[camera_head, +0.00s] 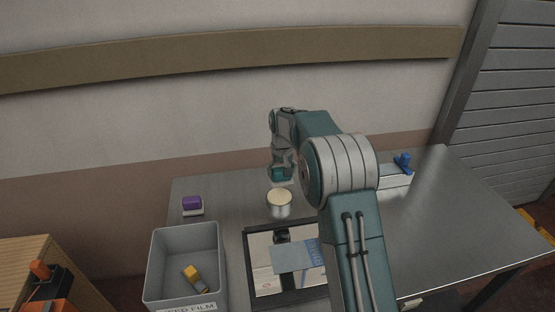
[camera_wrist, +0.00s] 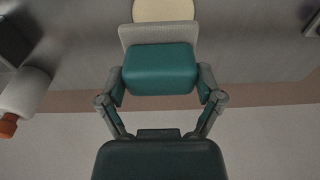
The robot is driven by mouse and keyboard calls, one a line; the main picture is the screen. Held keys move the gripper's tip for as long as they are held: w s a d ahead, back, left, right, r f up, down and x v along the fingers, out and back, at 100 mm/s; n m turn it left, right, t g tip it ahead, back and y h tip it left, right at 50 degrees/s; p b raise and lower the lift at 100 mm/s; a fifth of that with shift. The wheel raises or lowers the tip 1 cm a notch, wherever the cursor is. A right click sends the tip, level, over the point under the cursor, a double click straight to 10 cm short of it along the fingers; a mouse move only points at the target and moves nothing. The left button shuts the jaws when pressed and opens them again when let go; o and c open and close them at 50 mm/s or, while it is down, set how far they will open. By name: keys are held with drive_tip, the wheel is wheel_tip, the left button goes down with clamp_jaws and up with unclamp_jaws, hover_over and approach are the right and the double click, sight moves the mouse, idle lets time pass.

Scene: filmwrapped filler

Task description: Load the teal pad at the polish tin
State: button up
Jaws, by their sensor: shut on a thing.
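My gripper (camera_head: 282,165) is shut on the teal pad (camera_head: 279,173), at the back of the metal table. In the wrist view the teal pad (camera_wrist: 160,70) sits between the two fingers, with a pale grey slab (camera_wrist: 160,32) on its far side. The polish tin (camera_head: 279,204) is a short metal can with a cream top, standing just in front of the pad. Its cream top (camera_wrist: 165,9) shows beyond the slab in the wrist view. I cannot tell whether pad and tin touch.
A purple pad (camera_head: 192,202) stands at left. A grey bin (camera_head: 157,262) holds a yellow-and-grey item. A black-edged tray (camera_head: 252,279) with sheets lies in front of the tin. A blue item (camera_head: 403,162) stands at right. The table's right side is clear. A white bottle (camera_wrist: 24,92) shows in the wrist view.

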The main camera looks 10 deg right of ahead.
sight(280, 181)
drive_tip(key=shift+w+a, duration=0.2)
drive_tip(key=shift+a+f, duration=0.3)
drive_tip(key=shift+f, duration=0.2)
drive_tip(key=f, duration=0.3)
drive_tip(key=shift+s+d+f, duration=0.1)
drive_tip(key=shift+d+f, duration=0.05)
drive_tip(key=shift+d, duration=0.2)
drive_tip(key=shift+f, duration=0.6)
drive_tip(key=shift+a+f, duration=0.2)
drive_tip(key=shift+d, duration=0.1)
drive_tip(key=shift+f, duration=0.5)
idle(0.6)
